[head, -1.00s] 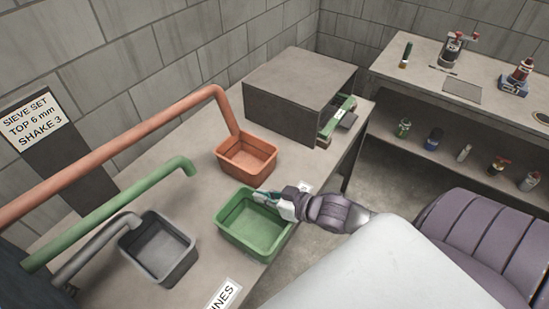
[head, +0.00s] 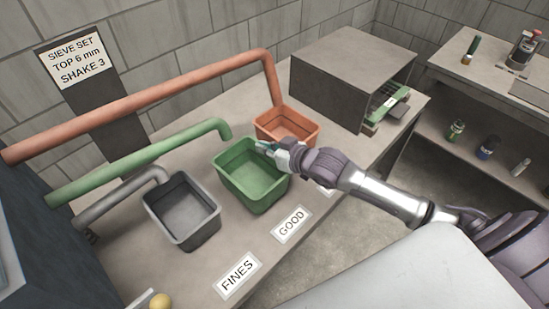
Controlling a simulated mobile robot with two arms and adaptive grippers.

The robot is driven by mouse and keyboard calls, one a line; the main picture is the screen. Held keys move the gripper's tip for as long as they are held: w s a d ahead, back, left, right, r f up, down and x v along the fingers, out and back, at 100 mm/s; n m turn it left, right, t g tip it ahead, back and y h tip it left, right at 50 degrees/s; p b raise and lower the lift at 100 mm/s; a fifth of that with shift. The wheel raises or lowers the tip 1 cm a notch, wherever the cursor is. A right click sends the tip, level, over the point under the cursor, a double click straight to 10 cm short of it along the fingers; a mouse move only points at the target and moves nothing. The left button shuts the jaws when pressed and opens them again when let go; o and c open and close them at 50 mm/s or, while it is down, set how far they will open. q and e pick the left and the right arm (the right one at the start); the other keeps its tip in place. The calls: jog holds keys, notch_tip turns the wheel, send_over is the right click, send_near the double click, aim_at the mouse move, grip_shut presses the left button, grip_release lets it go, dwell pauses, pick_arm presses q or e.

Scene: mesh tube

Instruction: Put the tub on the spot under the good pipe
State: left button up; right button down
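The green tub (head: 245,192), open and empty, stands in front of the mouth of the green pipe (head: 150,153), between the grey tub and the orange tub. The pipe's down-turned end is at the tub's back left, close to its rim. My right gripper (head: 268,149) reaches in from the right and appears shut on the tub's right rim; its fingertips are small and partly hidden. I cannot tell whether the tub touches the bench. The GOOD label (head: 291,224) lies on the bench in front of the tub. My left gripper is not in view.
The grey tub (head: 183,236) stands close on the left, and the orange tub (head: 306,138) close behind on the right under the orange pipe (head: 150,99). A dark box (head: 328,92) stands farther back. The FINES label (head: 238,275) lies at the front edge. A yellow round thing (head: 160,301) shows at the bottom.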

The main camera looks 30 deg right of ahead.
aim_at(252, 143)
jog(key=w+b, duration=0.1)
jog(key=w+a, duration=0.1)
jog(key=w, duration=0.1)
jog(key=w+b, duration=0.1)
jog(key=w, duration=0.1)
jog(key=shift+a+f+b, duration=0.15)
jog(key=shift+a+b, duration=0.2)
jog(key=shift+w+a+f, duration=0.1)
jog(key=shift+w+f, duration=0.05)
jog(key=shift+f, duration=0.1)
jog(key=shift+f+b, duration=0.35)
jog(key=shift+f, duration=0.3)
jog(key=c, duration=1.2)
grip_release()
jog(key=shift+c, duration=0.2)
